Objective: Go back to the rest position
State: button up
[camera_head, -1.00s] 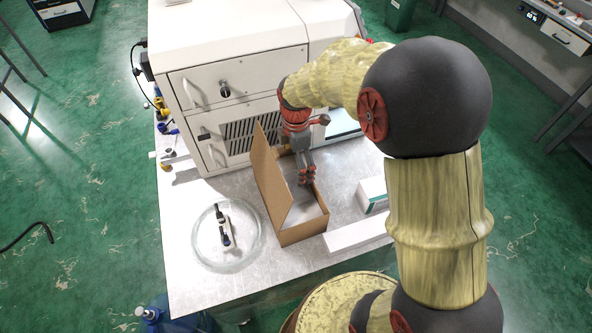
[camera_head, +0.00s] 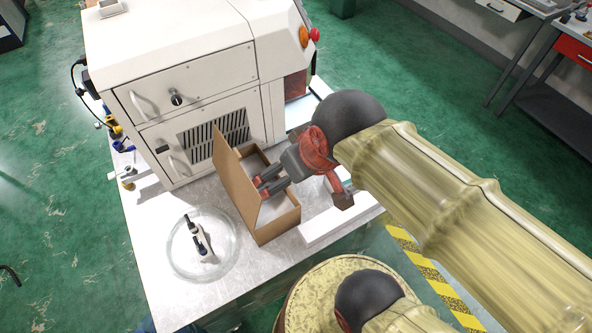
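My gripper (camera_head: 267,187) is over the open cardboard box (camera_head: 278,226), with its fingers pointing left and down toward the raised brown flap. The fingertips are small and partly behind the box edge, so I cannot tell whether they hold anything. The box stands on the light worktable (camera_head: 150,237), in front of the white machine (camera_head: 200,65). My arm reaches in from the lower right and covers part of the table's right side.
A round glass dish (camera_head: 183,262) with a small black and white device (camera_head: 198,238) lies left of the box. A white block (camera_head: 335,222) lies right of it. Small yellow and blue items (camera_head: 117,135) are at the table's left edge. A workbench (camera_head: 545,100) stands at far right.

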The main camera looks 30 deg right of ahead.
jog(key=shift+s+m, duration=0.4)
jog(key=shift+s, duration=0.05)
notch_tip(320, 180, down, 3)
jog(key=b, duration=0.3)
jog(key=shift+f, duration=0.15)
jog(key=shift+c, duration=0.5)
